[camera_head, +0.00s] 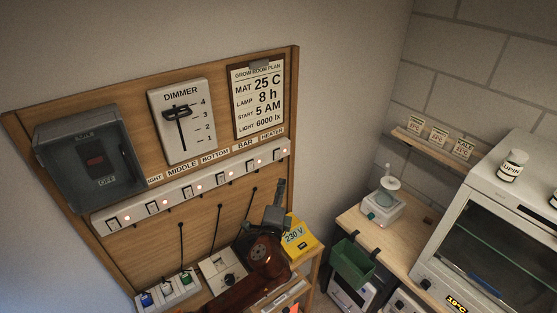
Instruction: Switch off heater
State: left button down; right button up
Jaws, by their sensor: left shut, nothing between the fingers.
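A white switch strip (206,187) runs along the wooden board, with several rocker switches, small lights beside them and labels above. The HEATER label (271,133) is at its right end. The rocker's tilt is too small to tell. My left gripper (280,187) is shut and empty. In the picture it is below the heater switch, and I see no contact. Its dark red arm comes up from the bottom. My right gripper is not in view.
A covered OFF switch box (88,160), a dimmer (182,121) and a plan sheet (259,98) are on the board. A yellow 230 V box (299,238) stands beside my left gripper. A green bin (351,263) and a glass-fronted cabinet (498,171) are at the right.

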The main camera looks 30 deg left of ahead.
pick_arm(q)
jog(key=p, duration=0.3)
send_near(277, 155)
jog(key=w+d+r, duration=0.1)
jog(key=w+d, duration=0.1)
jog(key=w, duration=0.3)
jog(key=a, duration=0.1)
jog(key=w+a, duration=0.1)
jog(key=a+p, duration=0.1)
jog(key=shift+w+a+r, duration=0.15)
jog(key=shift+w+a, duration=0.1)
jog(key=shift+w, duration=0.1)
